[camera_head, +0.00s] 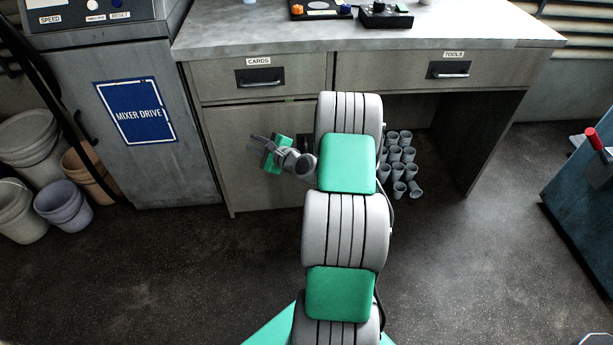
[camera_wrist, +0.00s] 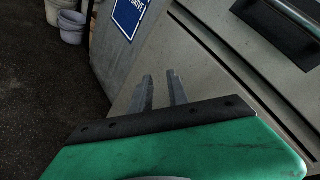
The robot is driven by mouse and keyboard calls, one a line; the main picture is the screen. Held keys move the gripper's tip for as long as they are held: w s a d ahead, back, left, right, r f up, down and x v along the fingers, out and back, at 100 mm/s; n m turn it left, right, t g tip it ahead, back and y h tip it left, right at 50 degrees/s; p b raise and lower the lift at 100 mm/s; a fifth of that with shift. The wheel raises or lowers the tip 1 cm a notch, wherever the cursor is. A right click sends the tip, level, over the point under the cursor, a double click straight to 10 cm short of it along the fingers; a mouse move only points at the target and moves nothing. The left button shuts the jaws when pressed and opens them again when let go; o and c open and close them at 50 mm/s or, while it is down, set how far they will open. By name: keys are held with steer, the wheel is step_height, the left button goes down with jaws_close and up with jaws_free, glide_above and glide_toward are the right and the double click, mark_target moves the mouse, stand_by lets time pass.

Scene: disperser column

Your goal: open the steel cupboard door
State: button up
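The cupboard door (camera_head: 225,160) is a flat grey-beige panel under the CARDS drawer, and it looks closed. A dark handle recess (camera_head: 304,141) shows at its right side, partly hidden by my arm. My gripper (camera_head: 256,145) is in front of this door, to the left of the recess, with its fingers pointing left. In the wrist view my gripper (camera_wrist: 160,92) shows two grey fingers with a gap between them and nothing held. The pale door panel (camera_wrist: 200,75) lies beyond them; I cannot tell whether they touch it.
The CARDS drawer (camera_head: 258,77) is above the door, and the TOOLS drawer (camera_head: 449,70) is to the right. A grey MIXER DRIVE cabinet (camera_head: 185,170) stands left of the desk. Buckets (camera_head: 63,203) stand further left. The floor (camera_head: 480,270) is clear at right.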

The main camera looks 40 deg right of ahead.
steer(key=s+d+f+m+t+h+b, duration=0.1)
steer(key=s+d+f+m+h+b, duration=0.6)
steer(key=d+f+m, duration=0.85)
steer(key=shift+n+h, duration=0.45)
steer(key=shift+h, duration=0.25)
steer(key=x, duration=0.4)
steer(key=d+p+x, duration=0.1)
steer(key=x, duration=0.1)
steer(key=shift+s+d+r, duration=0.1)
steer(key=shift+s+r, duration=0.15)
steer(key=shift+r, duration=0.05)
jaws_close()
